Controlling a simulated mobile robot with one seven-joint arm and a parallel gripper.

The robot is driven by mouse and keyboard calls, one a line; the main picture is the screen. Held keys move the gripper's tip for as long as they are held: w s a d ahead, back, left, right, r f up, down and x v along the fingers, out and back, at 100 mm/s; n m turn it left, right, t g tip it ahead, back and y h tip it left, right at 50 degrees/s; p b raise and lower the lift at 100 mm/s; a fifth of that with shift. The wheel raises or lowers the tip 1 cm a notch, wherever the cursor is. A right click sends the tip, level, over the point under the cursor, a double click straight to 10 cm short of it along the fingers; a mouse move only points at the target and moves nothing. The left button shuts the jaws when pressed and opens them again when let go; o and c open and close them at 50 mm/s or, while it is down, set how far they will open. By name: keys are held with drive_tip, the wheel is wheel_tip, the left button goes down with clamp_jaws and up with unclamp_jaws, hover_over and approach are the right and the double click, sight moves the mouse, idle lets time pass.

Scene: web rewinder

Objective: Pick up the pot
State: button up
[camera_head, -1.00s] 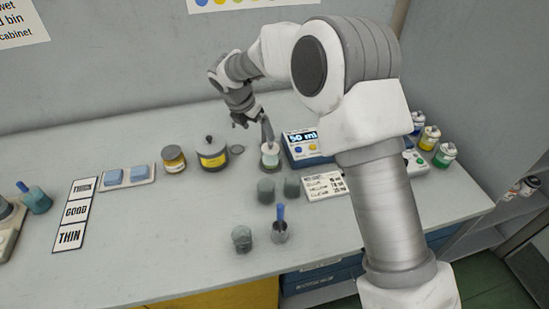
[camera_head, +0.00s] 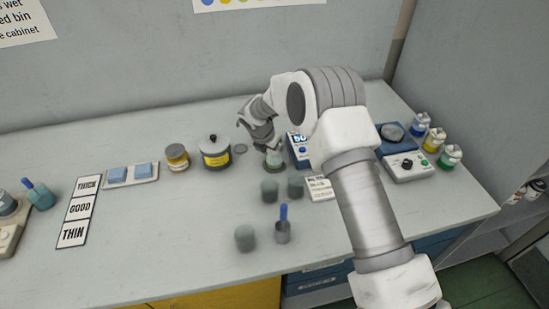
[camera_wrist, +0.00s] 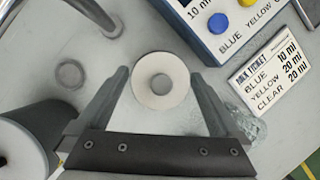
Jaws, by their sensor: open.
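A small pale pot (camera_head: 274,161) stands upright on the bench, just left of the blue display box. In the wrist view, a round pale ring with a grey centre (camera_wrist: 161,80), apparently this pot from above, lies between my fingertips. My gripper (camera_wrist: 160,88) is open, with one finger on each side of it; whether they touch it I cannot tell. In the head view, my wrist is above the pot and hides the fingertips.
The display box (camera_head: 300,150) is close on the right, with a ticket card (camera_head: 320,188) in front. Translucent cups (camera_head: 270,190) stand just in front of the small pot. A yellow-labelled jar (camera_head: 177,157) is farther left.

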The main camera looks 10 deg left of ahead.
drive_tip(key=shift+x, duration=0.75)
drive_tip(key=shift+r, duration=0.1)
drive_tip(key=c, duration=1.4)
